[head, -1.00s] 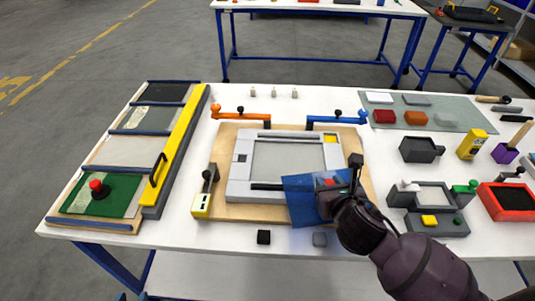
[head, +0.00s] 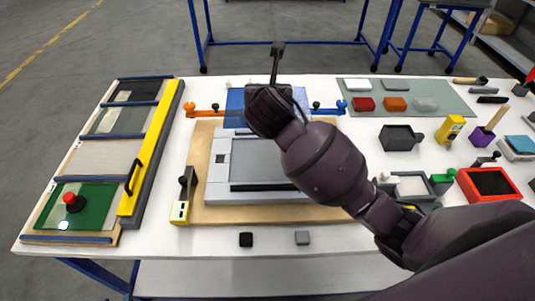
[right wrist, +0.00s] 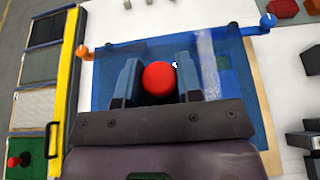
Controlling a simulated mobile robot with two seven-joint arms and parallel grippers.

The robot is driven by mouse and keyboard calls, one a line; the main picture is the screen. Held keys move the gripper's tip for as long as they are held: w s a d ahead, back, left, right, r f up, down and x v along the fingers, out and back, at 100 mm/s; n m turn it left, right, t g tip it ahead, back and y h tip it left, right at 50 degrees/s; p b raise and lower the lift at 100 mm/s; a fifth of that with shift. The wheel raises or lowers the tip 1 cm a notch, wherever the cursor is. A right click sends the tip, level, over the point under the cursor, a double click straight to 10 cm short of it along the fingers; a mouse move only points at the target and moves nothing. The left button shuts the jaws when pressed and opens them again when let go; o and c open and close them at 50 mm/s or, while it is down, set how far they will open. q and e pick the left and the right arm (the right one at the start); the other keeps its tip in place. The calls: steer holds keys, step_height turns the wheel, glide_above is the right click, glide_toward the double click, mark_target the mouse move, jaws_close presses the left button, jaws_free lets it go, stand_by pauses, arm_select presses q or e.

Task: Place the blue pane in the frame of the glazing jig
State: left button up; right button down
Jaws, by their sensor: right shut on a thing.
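The blue translucent pane (head: 235,107) is in the head view at the far side of the glazing jig, between the orange and blue clamps, partly hidden by my right arm. The jig's grey frame (head: 217,173) sits on a wooden board, and its near part is uncovered. In the right wrist view the pane (right wrist: 110,95) spreads under my right gripper (right wrist: 158,82). The gripper is shut on the pane's red round knob (right wrist: 159,78). Its fingertips are hidden in the head view. The pane's height over the jig is unclear. My left gripper is not in view.
The orange clamp (head: 203,112) and blue clamp (head: 330,110) stand at the jig's far corners. A yellow-barred rack (head: 150,150) is at left. A yellow block with a lever (head: 180,210) stands at the jig's near left. Bins and tools fill the right side.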

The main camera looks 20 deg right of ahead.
step_height(320, 180, down, 14)
steer(key=shift+f+b, duration=0.1)
steer(key=shift+b, duration=0.7)
steer(key=shift+f, duration=0.55)
steer(key=shift+f+b, duration=0.45)
steer(key=shift+f, duration=1.5)
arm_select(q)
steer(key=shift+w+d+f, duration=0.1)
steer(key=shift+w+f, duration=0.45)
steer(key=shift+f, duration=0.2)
arm_select(e)
steer(key=c, duration=1.2)
jaws_free()
steer(key=shift+f, duration=0.15)
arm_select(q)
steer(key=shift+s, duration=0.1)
arm_select(e)
steer(key=o, duration=0.4)
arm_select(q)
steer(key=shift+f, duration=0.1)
